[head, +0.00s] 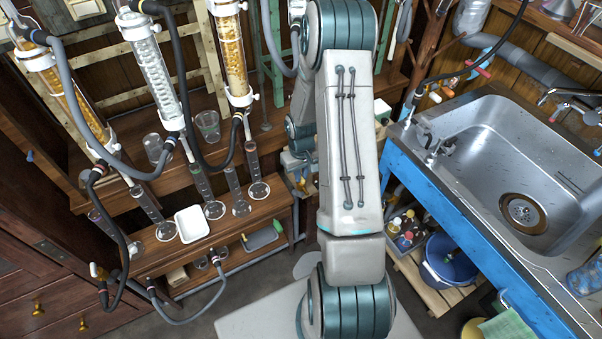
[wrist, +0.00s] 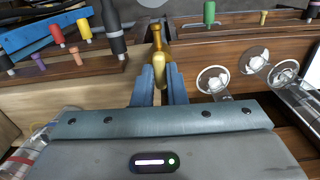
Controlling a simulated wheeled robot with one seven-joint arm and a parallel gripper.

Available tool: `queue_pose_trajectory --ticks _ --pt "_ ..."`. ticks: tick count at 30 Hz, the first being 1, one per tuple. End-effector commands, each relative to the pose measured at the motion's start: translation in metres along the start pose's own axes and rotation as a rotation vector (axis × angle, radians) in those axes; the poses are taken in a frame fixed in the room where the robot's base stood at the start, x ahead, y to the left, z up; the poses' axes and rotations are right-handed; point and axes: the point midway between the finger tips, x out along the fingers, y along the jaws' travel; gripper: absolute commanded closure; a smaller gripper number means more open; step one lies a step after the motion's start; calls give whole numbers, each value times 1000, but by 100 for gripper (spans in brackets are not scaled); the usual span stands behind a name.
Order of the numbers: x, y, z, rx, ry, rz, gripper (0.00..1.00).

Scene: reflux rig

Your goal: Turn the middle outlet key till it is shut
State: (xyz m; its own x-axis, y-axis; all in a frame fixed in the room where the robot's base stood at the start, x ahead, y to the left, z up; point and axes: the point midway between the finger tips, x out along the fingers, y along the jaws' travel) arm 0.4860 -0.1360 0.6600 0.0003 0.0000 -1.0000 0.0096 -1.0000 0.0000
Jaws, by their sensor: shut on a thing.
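In the wrist view my gripper (wrist: 160,78) has its two blue fingers closed around a yellow key (wrist: 160,66). The key stands between the fingertips, its upper part showing above them. A dark fitting behind it is partly hidden by the key and the fingers. I cannot tell from this view how far the key is turned. In the head view my arm fills the middle, and I cannot make out the gripper or the held key clearly there.
In the wrist view a red-topped piece (wrist: 57,33) and a green piece (wrist: 209,12) stand to either side, with glassware (wrist: 254,60) at right. In the head view a white tray (head: 192,223) sits among glass cylinders at left; a steel sink (head: 460,150) is at right.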

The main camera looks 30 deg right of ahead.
Motion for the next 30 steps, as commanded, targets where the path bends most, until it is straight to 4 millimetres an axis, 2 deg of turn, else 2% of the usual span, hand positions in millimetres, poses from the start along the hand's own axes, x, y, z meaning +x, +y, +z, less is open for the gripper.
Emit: queue_pose_trajectory --ticks 11,30 --pt "2 -1 0 207 -1 1 100" --pt "0 -1 0 811 0 1 100"
